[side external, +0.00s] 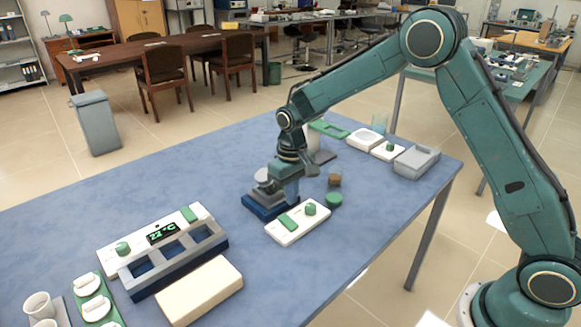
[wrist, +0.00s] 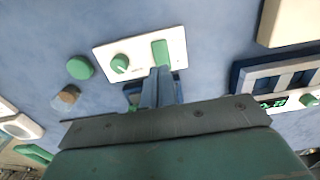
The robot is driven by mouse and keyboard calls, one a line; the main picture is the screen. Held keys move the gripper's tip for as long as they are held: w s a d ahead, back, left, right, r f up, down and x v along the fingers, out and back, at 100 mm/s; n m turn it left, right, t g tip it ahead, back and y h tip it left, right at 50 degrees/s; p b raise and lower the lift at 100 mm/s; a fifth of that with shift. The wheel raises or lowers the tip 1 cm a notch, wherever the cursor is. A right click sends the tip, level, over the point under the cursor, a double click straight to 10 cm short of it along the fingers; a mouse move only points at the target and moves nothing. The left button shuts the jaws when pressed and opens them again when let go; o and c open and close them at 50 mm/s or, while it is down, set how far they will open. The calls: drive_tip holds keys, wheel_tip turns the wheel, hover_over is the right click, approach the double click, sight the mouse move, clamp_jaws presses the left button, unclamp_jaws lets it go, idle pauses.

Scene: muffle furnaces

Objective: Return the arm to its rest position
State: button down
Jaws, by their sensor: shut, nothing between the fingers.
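My gripper (side external: 290,192) hangs low over the blue table (side external: 370,240), beside a dark blue device (side external: 262,206) with a grey disc on top. In the wrist view my gripper's fingers (wrist: 158,82) are together and hold nothing. A white control box (side external: 290,232) with a green knob and a green switch lies just in front of the gripper. It also shows in the wrist view (wrist: 137,58), where the fingertips overlap its lower edge. I cannot tell whether they touch it. The dark blue device is mostly hidden behind the fingers in the wrist view.
A green round lid (side external: 333,201) and a small brown piece (side external: 334,180) lie right of the gripper. A heater unit (side external: 168,255) reading 22 °C and a cream block (side external: 200,290) stand front left. A grey tray (side external: 416,163) is near the right edge.

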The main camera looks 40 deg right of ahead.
drive_tip(key=s+d+r+t, duration=0.3)
drive_tip(key=s+r, duration=1)
drive_tip(key=r, duration=0.4)
drive_tip(key=s+r+t, duration=0.1)
drive_tip(key=s, duration=0.8)
drive_tip(key=s+d+r+t, duration=0.1)
drive_tip(key=s+r, duration=0.1)
drive_tip(key=s, duration=0.8)
drive_tip(key=shift+r+t, duration=0.25)
drive_tip(key=shift+t, duration=0.05)
